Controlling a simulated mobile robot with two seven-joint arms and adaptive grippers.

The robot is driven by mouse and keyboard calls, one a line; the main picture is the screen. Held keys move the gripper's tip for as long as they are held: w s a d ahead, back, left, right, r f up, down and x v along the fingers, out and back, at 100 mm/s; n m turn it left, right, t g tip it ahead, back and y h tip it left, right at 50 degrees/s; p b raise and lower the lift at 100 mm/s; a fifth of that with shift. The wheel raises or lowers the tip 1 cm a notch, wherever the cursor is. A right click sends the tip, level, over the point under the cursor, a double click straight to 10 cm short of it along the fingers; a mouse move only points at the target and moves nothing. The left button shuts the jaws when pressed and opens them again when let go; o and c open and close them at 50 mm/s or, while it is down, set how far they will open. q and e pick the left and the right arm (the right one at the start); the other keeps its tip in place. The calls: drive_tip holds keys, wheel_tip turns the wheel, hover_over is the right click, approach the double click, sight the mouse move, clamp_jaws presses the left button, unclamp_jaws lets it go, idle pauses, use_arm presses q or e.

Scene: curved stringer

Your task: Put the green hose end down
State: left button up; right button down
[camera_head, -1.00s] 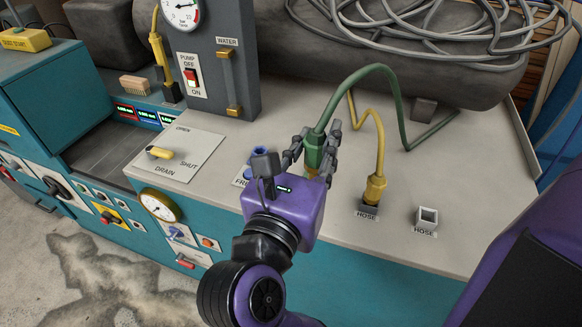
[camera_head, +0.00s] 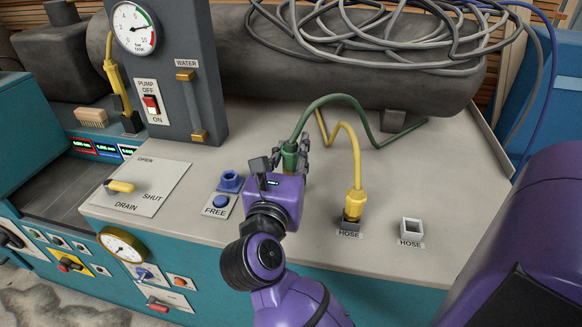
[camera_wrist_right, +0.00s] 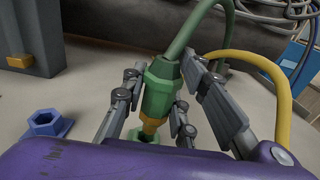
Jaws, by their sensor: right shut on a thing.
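The green hose end (camera_head: 289,158) is a green fitting with a brass-coloured tip, on a curved green hose (camera_head: 330,100). My right gripper (camera_head: 291,150) is shut on it, and its fingers sit on both sides of the fitting. In the right wrist view the hose end (camera_wrist_right: 158,88) points down, tip lowest. A green ring-like piece (camera_wrist_right: 143,133) shows just below the tip on the counter. I cannot tell whether the tip touches it. In the head view my gripper hides that spot. My left gripper is not in view.
A yellow hose end (camera_head: 355,203) stands in a socket labelled HOSE. An empty square HOSE socket (camera_head: 411,229) is to its right. The grey counter (camera_head: 445,170) is clear at right.

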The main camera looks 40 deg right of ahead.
sight(291, 169)
drive_tip(key=shift+w+d+f, duration=0.2)
drive_tip(key=shift+f, duration=0.1)
wheel_tip(291, 169, down, 3)
drive_tip(key=shift+w+d+r, duration=0.15)
drive_tip(key=shift+r, duration=0.05)
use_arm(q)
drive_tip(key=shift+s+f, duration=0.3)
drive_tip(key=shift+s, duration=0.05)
use_arm(e)
drive_tip(key=shift+f, duration=0.45)
drive_tip(key=shift+f, duration=0.25)
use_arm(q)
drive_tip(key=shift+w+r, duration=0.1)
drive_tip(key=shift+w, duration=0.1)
use_arm(e)
drive_tip(key=c, duration=1.4)
unclamp_jaws()
